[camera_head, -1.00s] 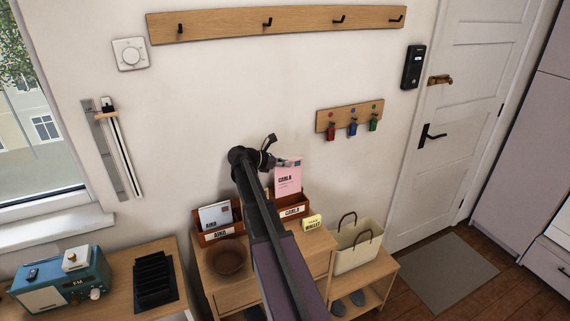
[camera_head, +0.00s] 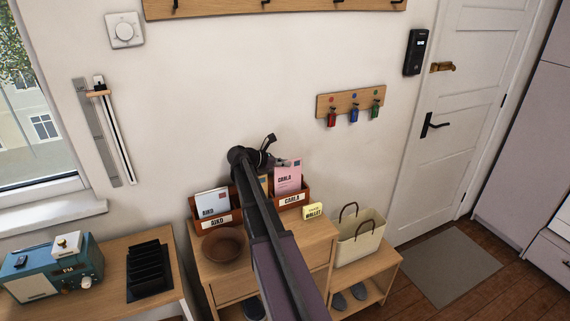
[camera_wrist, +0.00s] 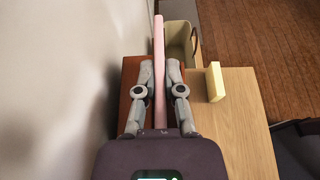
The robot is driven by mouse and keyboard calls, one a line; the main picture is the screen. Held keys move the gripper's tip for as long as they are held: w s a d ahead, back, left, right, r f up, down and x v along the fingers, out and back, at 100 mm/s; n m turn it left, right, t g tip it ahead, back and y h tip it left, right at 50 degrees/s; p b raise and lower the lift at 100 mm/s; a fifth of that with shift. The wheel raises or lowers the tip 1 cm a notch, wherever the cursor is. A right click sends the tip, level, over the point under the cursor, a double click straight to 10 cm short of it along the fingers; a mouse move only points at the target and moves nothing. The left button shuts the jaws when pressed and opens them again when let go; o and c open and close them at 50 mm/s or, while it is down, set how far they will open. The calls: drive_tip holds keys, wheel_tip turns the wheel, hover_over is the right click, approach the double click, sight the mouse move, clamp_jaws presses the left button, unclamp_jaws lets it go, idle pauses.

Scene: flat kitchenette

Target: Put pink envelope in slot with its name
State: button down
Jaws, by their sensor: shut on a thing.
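The pink envelope (camera_head: 288,181), marked CARLA, stands upright at the brown slot labelled CARLA (camera_head: 306,191). Its lower part is hidden behind the slot's front wall, so it appears to be inside. My gripper (camera_head: 278,163) is shut on the envelope near its top. In the wrist view the envelope is a thin pink strip (camera_wrist: 159,45) between my two fingers (camera_wrist: 159,93), with the brown slot holder (camera_wrist: 128,82) below. How deep the envelope sits cannot be seen.
The AIKO slot (camera_head: 234,222) holds a white envelope (camera_head: 211,203). A brown bowl (camera_head: 222,245) and a yellow WALLET block (camera_head: 313,211) are on the cabinet. A cream basket (camera_head: 360,240) stands right. The wall is close behind the slots.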

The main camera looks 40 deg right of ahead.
drive_tip(key=shift+f, duration=0.1)
idle(0.3)
drive_tip(key=c, duration=0.7)
unclamp_jaws()
drive_tip(key=shift+s, duration=0.1)
